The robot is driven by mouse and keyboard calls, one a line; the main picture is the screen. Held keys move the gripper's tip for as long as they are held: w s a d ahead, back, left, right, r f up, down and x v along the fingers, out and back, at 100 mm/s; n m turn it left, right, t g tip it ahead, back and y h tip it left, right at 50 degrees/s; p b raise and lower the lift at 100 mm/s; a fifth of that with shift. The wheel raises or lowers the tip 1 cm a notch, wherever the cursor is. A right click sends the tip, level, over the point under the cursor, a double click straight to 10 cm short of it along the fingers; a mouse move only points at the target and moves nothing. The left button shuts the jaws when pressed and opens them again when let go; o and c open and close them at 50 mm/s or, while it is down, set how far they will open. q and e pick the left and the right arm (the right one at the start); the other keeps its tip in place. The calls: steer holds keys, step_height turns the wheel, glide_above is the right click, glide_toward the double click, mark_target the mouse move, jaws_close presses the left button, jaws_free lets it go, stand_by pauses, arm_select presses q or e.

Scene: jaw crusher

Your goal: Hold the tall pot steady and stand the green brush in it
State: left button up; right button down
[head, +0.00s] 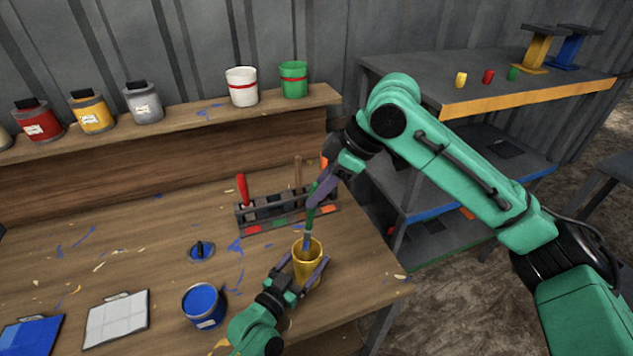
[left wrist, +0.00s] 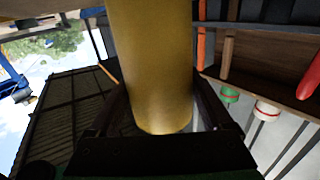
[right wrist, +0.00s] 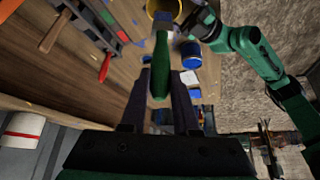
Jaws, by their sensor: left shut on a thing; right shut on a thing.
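The tall yellow pot (head: 308,265) stands on the bench near its front right. My left gripper (head: 304,277) is shut around its sides; in the left wrist view the pot (left wrist: 153,70) fills the space between the fingers. My right gripper (head: 319,192) is shut on the green brush (head: 310,216), above the pot. The brush hangs nearly upright, slightly tilted, its lower end at the pot's mouth. In the right wrist view the green handle (right wrist: 160,75) lies between the fingers and points to the pot (right wrist: 165,8). How deep the tip sits is unclear.
A rack (head: 265,213) with a red-handled tool (head: 242,188) and a wooden-handled one (head: 298,172) stands behind the pot. An open blue paint can (head: 204,306) and its lid (head: 201,251) are to the left. Several cans line the back shelf (head: 200,120).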

step_height(320, 180, down, 10)
stand_by(0.8)
steer(key=c, duration=0.6)
jaws_free()
steer(key=v, duration=1.2)
